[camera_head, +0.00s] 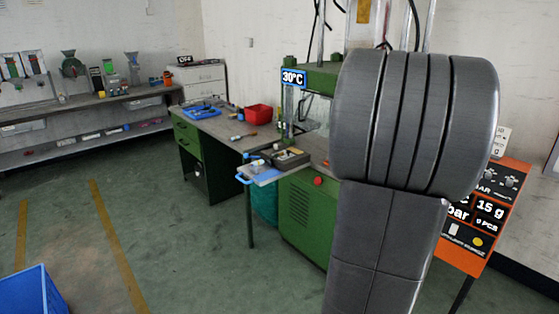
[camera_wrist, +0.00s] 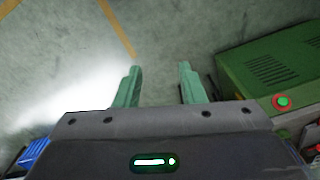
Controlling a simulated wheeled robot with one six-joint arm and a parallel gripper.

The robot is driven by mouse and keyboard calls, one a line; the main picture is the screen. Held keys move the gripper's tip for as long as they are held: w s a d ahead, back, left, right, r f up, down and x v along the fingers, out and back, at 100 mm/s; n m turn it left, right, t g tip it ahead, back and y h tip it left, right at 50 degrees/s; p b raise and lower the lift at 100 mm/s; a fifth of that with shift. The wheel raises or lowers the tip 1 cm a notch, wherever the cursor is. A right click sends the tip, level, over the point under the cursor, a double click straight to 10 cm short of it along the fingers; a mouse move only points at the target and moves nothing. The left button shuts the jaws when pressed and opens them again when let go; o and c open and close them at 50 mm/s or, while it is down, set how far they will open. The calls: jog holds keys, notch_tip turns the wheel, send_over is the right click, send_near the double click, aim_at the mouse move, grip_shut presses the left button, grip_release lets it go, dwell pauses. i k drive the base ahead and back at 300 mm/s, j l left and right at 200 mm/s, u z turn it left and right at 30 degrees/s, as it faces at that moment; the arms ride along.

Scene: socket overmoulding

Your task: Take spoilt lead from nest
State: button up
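My gripper (camera_wrist: 160,72) shows in the wrist view with its two green fingers apart and nothing between them; the floor lies beyond. In the head view my grey arm fills the right side, and the gripper cannot be made out. The green moulding machine (camera_head: 312,222) stands partly behind my arm, with a 30°C display (camera_head: 293,78). A dark block-like fixture (camera_head: 291,157) sits at its front; I cannot tell whether it is the nest. No lead can be made out at this size.
The workbench (camera_head: 218,124) holds a blue tray (camera_head: 201,112) and a red bin (camera_head: 258,114). An orange panel (camera_head: 488,220) stands at right. A blue crate (camera_head: 30,292) is at lower left. Middle floor is clear.

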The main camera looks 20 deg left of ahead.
aim_at(261, 162)
jog(key=i+j+u, duration=0.15)
jog(key=i+j, duration=0.25)
jog(key=i+j+u, duration=0.1)
jog(key=i+j, duration=0.25)
jog(key=i+j+u, duration=0.15)
jog(key=i+j, duration=0.15)
jog(key=i, duration=0.25)
jog(key=i+j+u, duration=0.1)
jog(key=i+j, duration=0.2)
jog(key=i, duration=0.15)
jog(key=i+j+u, duration=0.15)
jog(key=i, duration=0.3)
